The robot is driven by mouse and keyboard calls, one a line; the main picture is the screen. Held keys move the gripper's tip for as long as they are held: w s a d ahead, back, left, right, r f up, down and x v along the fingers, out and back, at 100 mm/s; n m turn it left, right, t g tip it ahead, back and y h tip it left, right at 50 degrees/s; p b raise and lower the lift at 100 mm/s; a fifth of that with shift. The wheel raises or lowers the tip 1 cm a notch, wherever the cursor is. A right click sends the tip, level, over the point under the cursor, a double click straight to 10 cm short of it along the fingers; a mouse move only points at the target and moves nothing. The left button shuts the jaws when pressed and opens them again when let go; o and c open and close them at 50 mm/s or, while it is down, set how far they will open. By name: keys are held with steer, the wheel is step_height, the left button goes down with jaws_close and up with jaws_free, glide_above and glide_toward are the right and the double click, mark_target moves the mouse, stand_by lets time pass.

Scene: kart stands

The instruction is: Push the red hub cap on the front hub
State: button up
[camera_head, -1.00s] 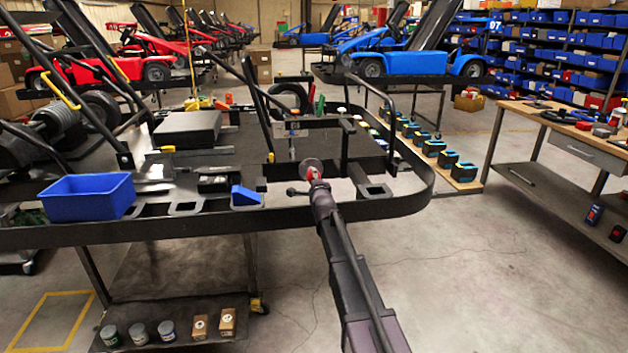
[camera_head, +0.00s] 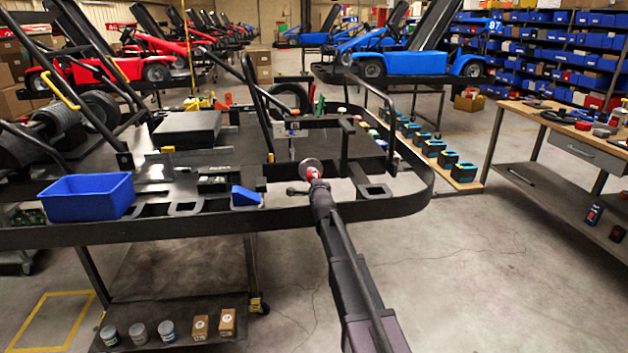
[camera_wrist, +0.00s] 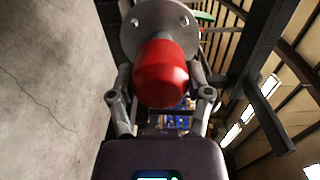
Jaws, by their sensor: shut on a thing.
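The front hub (camera_head: 309,163) is a round silver disc at the near edge of the kart frame in the head view. It also shows in the wrist view (camera_wrist: 135,30) as a metal flange with bolt holes, at the top of the picture. The red hub cap (camera_wrist: 160,75) sits between the fingers of my gripper (camera_wrist: 162,88), which are closed on its sides. Its far end overlaps the flange; I cannot tell whether it is seated or only close. In the head view my gripper (camera_head: 317,183) is right at the hub and mostly hides the cap.
Dark kart frame bars (camera_head: 347,140) rise just right of the hub. A black bumper rail (camera_head: 420,190) curves around the stand. A blue bin (camera_head: 88,198) and a small blue block (camera_head: 244,196) lie to the left. The floor at right is open.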

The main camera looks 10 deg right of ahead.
steer(key=shift+w, duration=1.7)
steer(key=o, duration=1)
steer(key=shift+c, duration=0.2)
steer(key=shift+s, duration=0.1)
steer(key=s, duration=0.7)
steer(key=shift+s, duration=0.2)
